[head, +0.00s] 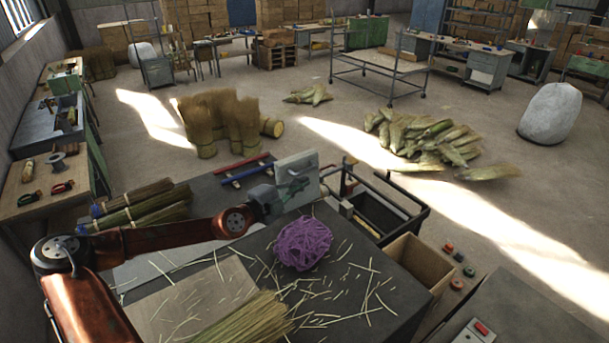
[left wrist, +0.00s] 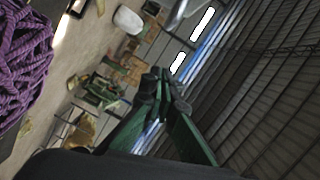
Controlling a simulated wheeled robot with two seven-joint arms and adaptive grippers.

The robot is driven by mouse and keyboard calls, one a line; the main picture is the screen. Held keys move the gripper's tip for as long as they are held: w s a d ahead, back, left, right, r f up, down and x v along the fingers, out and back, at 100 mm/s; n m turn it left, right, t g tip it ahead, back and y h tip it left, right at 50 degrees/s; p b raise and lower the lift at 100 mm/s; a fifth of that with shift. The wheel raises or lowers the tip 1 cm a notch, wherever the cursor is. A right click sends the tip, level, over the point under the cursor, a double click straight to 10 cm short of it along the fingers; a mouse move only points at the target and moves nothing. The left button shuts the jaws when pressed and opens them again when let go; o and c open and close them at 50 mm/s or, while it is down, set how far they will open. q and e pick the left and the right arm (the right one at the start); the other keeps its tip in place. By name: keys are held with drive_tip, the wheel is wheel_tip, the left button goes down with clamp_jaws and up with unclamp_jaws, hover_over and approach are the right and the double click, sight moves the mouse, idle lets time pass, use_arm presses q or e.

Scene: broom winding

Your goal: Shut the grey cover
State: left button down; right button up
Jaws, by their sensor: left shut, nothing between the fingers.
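The grey cover (head: 308,165) is a flat light-grey panel that stands up steeply at the back of the dark worktable in the head view. My left gripper (head: 294,188) is right in front of its face, overlapping it; I cannot tell whether they touch. In the left wrist view the left gripper (left wrist: 165,92) shows its green fingers brought together, with nothing between them. I cannot make out the cover for certain in that view. My right gripper is not in view.
A purple twine ball (head: 303,243) sits on the worktable just in front of the gripper. Straw bundles (head: 150,207) lie to the left, and loose straws litter the top. A black-framed bin (head: 380,213) and an open cardboard box (head: 418,264) stand to the right.

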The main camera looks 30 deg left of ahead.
use_arm(q)
drive_tip(key=w+a+f+p, duration=0.1)
drive_tip(key=w+a+p, duration=0.1)
drive_tip(key=w, duration=0.4)
drive_tip(key=shift+w+a+f, duration=0.15)
drive_tip(key=shift+a+f, duration=0.15)
drive_tip(key=shift+a, duration=0.05)
idle(0.4)
drive_tip(key=shift+a, duration=0.1)
